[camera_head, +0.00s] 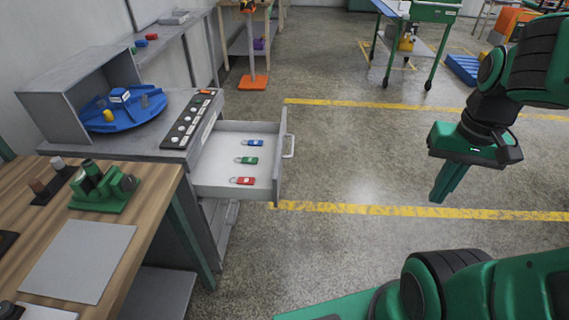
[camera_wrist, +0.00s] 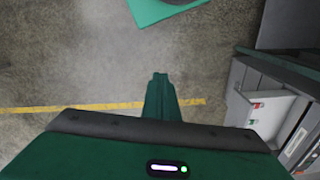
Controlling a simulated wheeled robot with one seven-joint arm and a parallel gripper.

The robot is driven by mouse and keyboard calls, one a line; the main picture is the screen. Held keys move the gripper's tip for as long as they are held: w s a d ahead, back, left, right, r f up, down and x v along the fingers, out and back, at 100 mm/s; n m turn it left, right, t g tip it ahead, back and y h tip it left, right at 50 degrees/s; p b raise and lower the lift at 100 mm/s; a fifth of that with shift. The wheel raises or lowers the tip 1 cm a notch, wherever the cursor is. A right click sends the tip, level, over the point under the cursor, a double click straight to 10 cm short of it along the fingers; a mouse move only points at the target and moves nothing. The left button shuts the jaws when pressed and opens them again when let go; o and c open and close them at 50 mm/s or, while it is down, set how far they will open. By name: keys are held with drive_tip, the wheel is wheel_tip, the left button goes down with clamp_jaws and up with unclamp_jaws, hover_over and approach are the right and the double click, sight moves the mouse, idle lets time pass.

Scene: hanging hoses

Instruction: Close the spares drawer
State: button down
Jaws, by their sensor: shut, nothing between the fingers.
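The spares drawer (camera_head: 227,183) is pulled well out of the grey cabinet at the left of the head view. Its handle (camera_head: 289,147) is a pale bar on the front panel. Blue (camera_head: 252,142), green (camera_head: 246,160) and red (camera_head: 242,181) padlocks lie inside it. My gripper (camera_head: 438,198) is shut and empty. It hangs pointing down over open floor, well to the right of the drawer and apart from it. In the wrist view its fingers (camera_wrist: 160,78) are together.
A blue turntable (camera_head: 122,115) and a dark strip with knobs (camera_head: 190,125) are on the cabinet. A wooden bench (camera_head: 40,235) with a green vise (camera_head: 104,190) stands in front at left. An orange stand (camera_head: 252,82) is beyond. The floor between gripper and drawer is clear.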

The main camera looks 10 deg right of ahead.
drive_tip(key=w+a+f+n+t, duration=0.1)
drive_tip(key=w+f, duration=0.2)
drive_tip(key=w, duration=0.6)
drive_tip(key=w+a+f+n+t, duration=0.1)
drive_tip(key=w+f+n+t, duration=0.15)
drive_tip(key=w, duration=0.65)
drive_tip(key=w+a+f+t+y, duration=0.1)
drive_tip(key=w+a+f+y, duration=0.1)
drive_tip(key=w+a+f, duration=0.7)
drive_tip(key=w+a+f+t+y, duration=0.1)
drive_tip(key=w+a+f+y, duration=0.1)
drive_tip(key=w+a+f, duration=0.8)
drive_tip(key=w, duration=0.4)
drive_tip(key=shift+a, duration=0.2)
drive_tip(key=shift+a+t, duration=0.1)
drive_tip(key=shift+t, duration=0.15)
